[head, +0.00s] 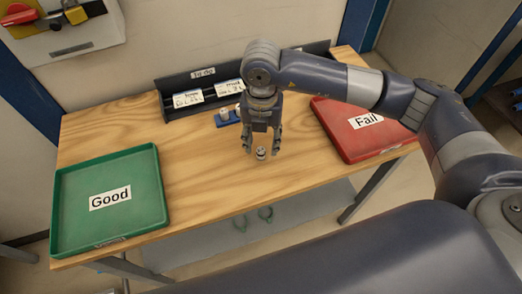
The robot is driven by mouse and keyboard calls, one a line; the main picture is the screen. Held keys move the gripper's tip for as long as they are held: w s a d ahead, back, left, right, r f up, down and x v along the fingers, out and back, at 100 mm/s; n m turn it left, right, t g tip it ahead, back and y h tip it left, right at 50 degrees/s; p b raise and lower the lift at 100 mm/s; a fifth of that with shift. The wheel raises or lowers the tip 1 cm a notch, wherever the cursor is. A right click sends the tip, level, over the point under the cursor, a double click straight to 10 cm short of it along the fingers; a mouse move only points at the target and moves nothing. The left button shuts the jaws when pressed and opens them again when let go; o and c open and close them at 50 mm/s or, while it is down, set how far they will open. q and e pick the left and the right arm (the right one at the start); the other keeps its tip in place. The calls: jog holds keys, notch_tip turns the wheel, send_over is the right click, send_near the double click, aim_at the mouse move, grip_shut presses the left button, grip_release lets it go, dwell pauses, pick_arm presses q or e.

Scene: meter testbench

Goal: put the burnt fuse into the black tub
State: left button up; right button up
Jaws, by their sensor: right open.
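A small fuse-like piece, pale with dark marks (261,153), stands on the wooden table, near the middle of its front half. I cannot tell for sure whether it is the burnt fuse. My right gripper (262,141) points down over this piece, open, with one finger on each side. I cannot tell whether the fingers touch it. No black tub can be made out in the head view. My left gripper is not in view.
A green "Good" tray (75,215) is at left and a red "Fail" tray (345,142) at right. A black "To do" rack (178,83) with white-labelled items stands at the back. A blue holder with white pieces (229,121) is in front. The table between the green tray and gripper is clear.

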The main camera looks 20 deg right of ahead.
aim_at(261, 149)
jog(key=shift+a+f+p, duration=0.1)
jog(key=shift+f+p, duration=0.5)
jog(key=shift+f, duration=1.65)
jog(key=shift+c, duration=0.5)
grip_shut()
jog(key=shift+r, duration=0.1)
